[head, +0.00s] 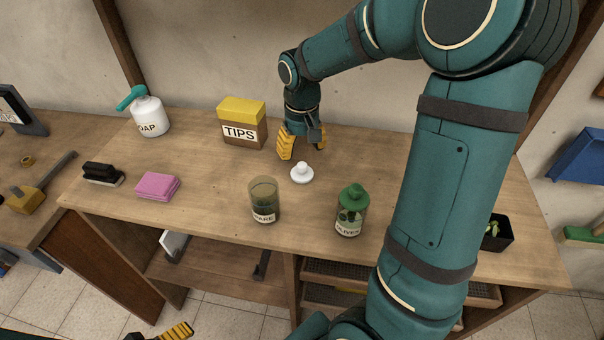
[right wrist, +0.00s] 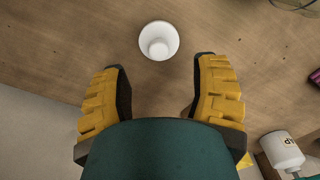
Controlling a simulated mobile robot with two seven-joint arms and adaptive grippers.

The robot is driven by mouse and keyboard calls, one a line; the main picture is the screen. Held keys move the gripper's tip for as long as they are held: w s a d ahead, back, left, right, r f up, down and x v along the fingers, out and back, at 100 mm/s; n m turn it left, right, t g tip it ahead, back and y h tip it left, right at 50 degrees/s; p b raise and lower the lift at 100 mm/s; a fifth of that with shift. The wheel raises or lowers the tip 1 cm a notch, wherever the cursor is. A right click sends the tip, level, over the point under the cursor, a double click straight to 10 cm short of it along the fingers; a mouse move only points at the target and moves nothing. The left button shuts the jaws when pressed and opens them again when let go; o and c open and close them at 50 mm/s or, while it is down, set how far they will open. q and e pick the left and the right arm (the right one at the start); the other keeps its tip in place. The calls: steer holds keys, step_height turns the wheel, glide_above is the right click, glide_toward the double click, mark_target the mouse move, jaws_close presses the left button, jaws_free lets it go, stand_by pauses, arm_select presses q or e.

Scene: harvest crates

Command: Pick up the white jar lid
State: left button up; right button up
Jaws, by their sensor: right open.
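The white jar lid (head: 302,174) lies on the wooden workbench with its knob up. In the right wrist view, the lid (right wrist: 158,40) shows beyond the fingertips, roughly centred between them. My right gripper (head: 303,148) is open and empty, just behind the lid in the head view; its two yellow fingers also show in the right wrist view (right wrist: 160,75). An open glass jar (head: 264,201) with a label stands in front of the lid, to the left. My left gripper (head: 174,333) shows only partly at the bottom edge of the head view; its opening is hidden.
A green-topped olives jar (head: 351,212) stands right of the open jar. A TIPS box (head: 241,124), soap bottle (head: 149,115), pink sponge (head: 158,187) and brush (head: 102,174) are left. My right arm hides the bench's right part. Bench around the lid is clear.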

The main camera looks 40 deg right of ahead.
mark_target(302, 164)
step_height(302, 164, down, 8)
steer(key=shift+w+d+r+b, duration=0.15)
steer(key=shift+r+b, duration=0.1)
steer(key=shift+b, duration=0.7)
jaws_close()
